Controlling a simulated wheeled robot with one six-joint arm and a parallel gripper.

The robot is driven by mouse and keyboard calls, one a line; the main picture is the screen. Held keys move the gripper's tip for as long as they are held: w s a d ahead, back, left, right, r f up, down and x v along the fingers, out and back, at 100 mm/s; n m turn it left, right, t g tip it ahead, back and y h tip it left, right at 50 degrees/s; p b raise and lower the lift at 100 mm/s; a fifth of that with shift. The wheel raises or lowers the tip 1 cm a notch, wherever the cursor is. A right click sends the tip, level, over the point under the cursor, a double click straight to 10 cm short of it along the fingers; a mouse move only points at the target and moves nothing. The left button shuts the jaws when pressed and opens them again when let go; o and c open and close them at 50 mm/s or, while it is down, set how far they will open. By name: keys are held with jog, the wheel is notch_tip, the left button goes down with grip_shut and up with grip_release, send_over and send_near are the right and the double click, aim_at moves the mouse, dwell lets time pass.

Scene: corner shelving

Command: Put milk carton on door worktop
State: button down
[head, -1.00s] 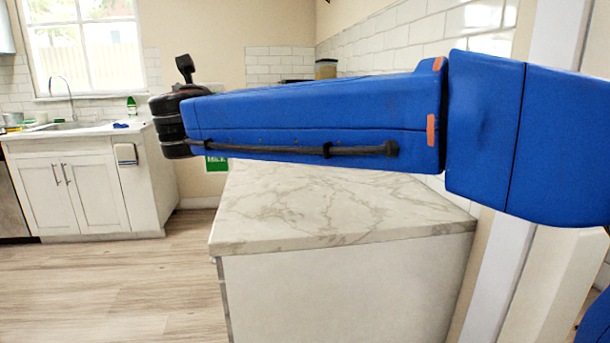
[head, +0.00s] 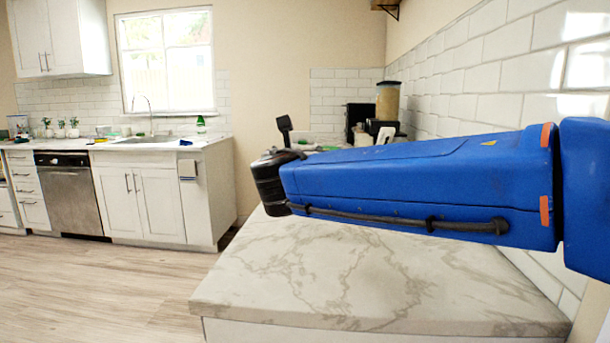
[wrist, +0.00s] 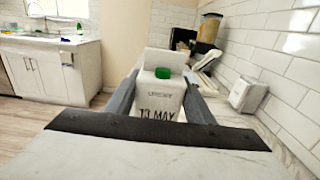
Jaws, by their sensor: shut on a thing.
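The milk carton (wrist: 161,95) is white with a green cap and dark lettering. It stands roughly upright between the two grey fingers of my gripper (wrist: 161,90) in the wrist view, and the fingers are shut on it. In the head view my arm hides the carton and the fingers. A white marble worktop (head: 290,270) lies under my arm in the head view, and its marble also shows in the wrist view (wrist: 85,150). I cannot tell whether the carton's base touches it.
A tiled wall (head: 480,95) runs along the worktop's right side. A jar-topped appliance (head: 388,101) and dark items stand at the back. A white box (wrist: 248,94) is right of the carton. The worktop's near part is clear. A sink counter (head: 150,143) is across open floor (head: 100,275).

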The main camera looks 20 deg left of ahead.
jog(key=shift+f, duration=2.1)
jog(key=c, duration=0.8)
grip_release()
jog(key=shift+f, duration=0.15)
jog(key=shift+c, duration=0.2)
jog(key=shift+s, duration=0.15)
jog(key=v, duration=1.1)
jog(key=shift+s, duration=0.4)
